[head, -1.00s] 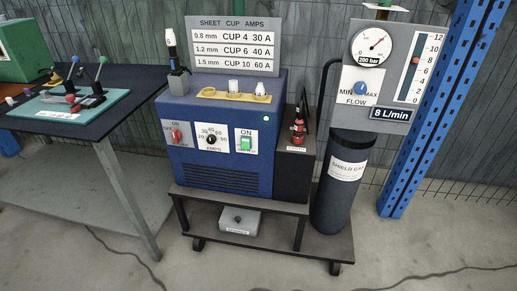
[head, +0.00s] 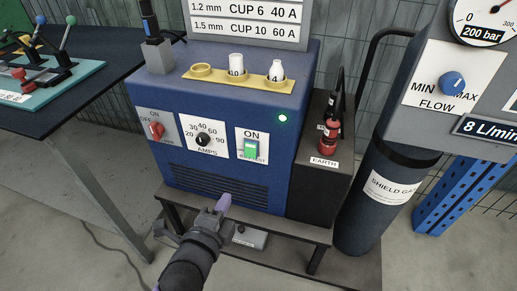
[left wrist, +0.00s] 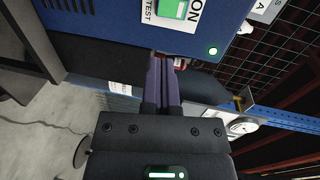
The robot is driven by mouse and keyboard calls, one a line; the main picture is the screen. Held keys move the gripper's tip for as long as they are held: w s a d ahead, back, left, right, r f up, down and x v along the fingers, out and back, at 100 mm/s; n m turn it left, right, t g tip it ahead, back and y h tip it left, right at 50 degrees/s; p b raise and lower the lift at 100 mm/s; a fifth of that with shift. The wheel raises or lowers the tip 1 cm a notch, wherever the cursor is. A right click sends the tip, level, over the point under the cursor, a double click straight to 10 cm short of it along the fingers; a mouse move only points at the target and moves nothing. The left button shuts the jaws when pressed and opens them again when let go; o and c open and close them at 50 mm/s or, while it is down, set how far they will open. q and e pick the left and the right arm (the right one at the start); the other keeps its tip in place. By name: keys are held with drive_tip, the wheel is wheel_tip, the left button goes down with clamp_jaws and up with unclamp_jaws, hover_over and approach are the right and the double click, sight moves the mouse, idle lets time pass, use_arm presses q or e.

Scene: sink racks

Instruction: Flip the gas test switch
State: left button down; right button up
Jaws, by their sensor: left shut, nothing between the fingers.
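The gas test switch (head: 251,150) is a green rocker on a white plate on the front of the blue welding machine (head: 215,185). "ON" is printed above it, and the label below is only partly readable. The switch also shows at the top edge of the left wrist view (left wrist: 171,9). My left gripper (head: 223,203) is shut and empty, with purple fingers. It is below and a little left of the switch, in front of the machine's lower vents, apart from the switch. The closed fingers also show in the left wrist view (left wrist: 164,82). My right gripper is out of view.
Left of the switch are the amps dial (head: 203,139) and a red on/off knob (head: 156,130). A green lamp (head: 283,118) is lit above right. The cart shelf (head: 315,234) lies below. The shield gas cylinder (head: 375,200) and flow panel (head: 455,85) stand right.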

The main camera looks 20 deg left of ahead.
use_arm(q)
drive_tip(key=b, duration=0.7)
approach(250, 154)
drive_tip(key=w, duration=0.2)
drive_tip(key=w+f, duration=0.1)
drive_tip(key=w, duration=0.3)
drive_tip(key=shift+w+d+f, duration=0.15)
drive_tip(key=shift+w+f, duration=0.1)
drive_tip(key=shift+f, duration=0.1)
drive_tip(key=shift+w, duration=0.3)
drive_tip(key=shift+w+r, duration=0.15)
drive_tip(key=shift+r, duration=0.1)
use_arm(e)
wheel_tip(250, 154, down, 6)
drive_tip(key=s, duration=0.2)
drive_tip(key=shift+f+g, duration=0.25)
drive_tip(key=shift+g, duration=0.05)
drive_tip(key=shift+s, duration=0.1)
